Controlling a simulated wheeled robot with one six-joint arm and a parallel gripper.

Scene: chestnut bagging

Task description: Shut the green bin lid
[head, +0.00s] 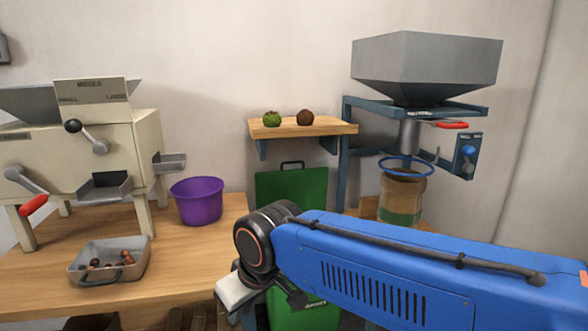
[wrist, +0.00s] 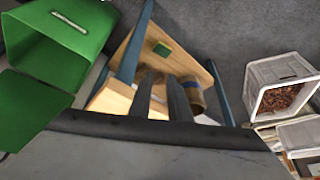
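The green bin (head: 310,313) stands on the floor right of the wooden table, partly hidden behind my blue arm. Its green lid (head: 290,190), with a black handle on its top edge, stands raised against the wall. In the wrist view the bin (wrist: 68,48) is at the upper left with its mouth open, and the lid (wrist: 30,112) hangs away from it at the lower left. My gripper (wrist: 160,82) points off to the right of the bin, apart from it. Its two dark fingers are apart with nothing held between them. In the head view the fingers are hidden.
A wooden table (head: 190,262) on the left holds a cream machine (head: 95,150), a purple bucket (head: 197,202) and a metal tray (head: 95,277) of chestnuts. A shelf (head: 330,127) juts out above the lid. A hopper stand (head: 346,160) is at the right. Grey crates (wrist: 262,72) show in the wrist view.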

